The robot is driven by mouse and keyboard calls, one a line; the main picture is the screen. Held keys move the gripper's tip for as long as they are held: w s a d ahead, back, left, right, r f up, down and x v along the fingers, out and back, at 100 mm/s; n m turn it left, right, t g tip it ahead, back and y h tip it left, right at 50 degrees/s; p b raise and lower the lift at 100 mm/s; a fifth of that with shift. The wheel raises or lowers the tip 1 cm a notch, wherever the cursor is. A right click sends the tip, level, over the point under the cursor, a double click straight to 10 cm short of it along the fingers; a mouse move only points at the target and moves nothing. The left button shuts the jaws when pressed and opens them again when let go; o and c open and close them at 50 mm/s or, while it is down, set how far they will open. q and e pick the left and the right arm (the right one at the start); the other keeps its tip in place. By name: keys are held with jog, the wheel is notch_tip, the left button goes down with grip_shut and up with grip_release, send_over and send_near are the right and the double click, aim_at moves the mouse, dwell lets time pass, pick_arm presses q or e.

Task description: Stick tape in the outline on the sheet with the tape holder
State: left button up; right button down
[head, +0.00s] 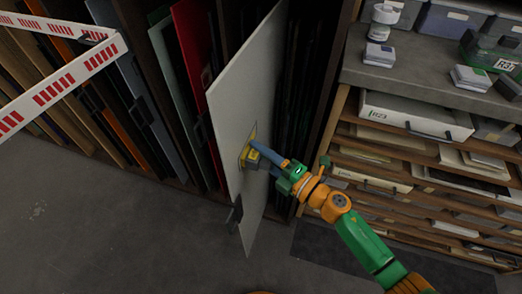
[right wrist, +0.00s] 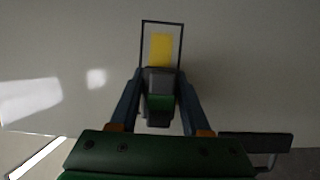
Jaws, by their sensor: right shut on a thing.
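A large pale sheet (head: 238,100) stands upright, pulled partly out of a rack. It fills most of the right wrist view (right wrist: 240,60). A dark rectangular outline (right wrist: 143,45) is on the sheet, with a yellow tape patch (right wrist: 161,47) inside it. The patch leaves bare margins at the sides and top. My right gripper (right wrist: 160,85) is shut on the grey and green tape holder (right wrist: 160,103), a finger on each side. The holder's front end is at the lower part of the outline; contact cannot be told. In the head view my right gripper (head: 262,152) is close to the sheet.
Other coloured panels (head: 193,50) stand in the rack to the left. Red and white barrier tape (head: 60,83) crosses the upper left. A shelf unit with a grey top (head: 420,72) and several drawers stands at right. The floor at lower left is clear.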

jog(key=shift+s+a+r+p, duration=0.15)
jog(key=shift+s+a, duration=0.1)
jog(key=shift+s, duration=0.45)
jog(key=shift+s+a+f+p, duration=0.15)
jog(key=shift+s+a, duration=0.1)
jog(key=shift+s, duration=0.45)
jog(key=shift+s+d, duration=0.3)
jog(key=shift+d, duration=0.65)
jog(key=shift+s+d, duration=0.3)
jog(key=shift+d, duration=0.65)
jog(key=shift+s+d, duration=0.3)
jog(key=shift+d, duration=0.65)
jog(key=d, duration=0.1)
jog(key=s+d, duration=0.1)
jog(key=d, duration=0.1)
jog(key=shift+b, duration=0.4)
jog(key=shift+w+a+r, duration=0.1)
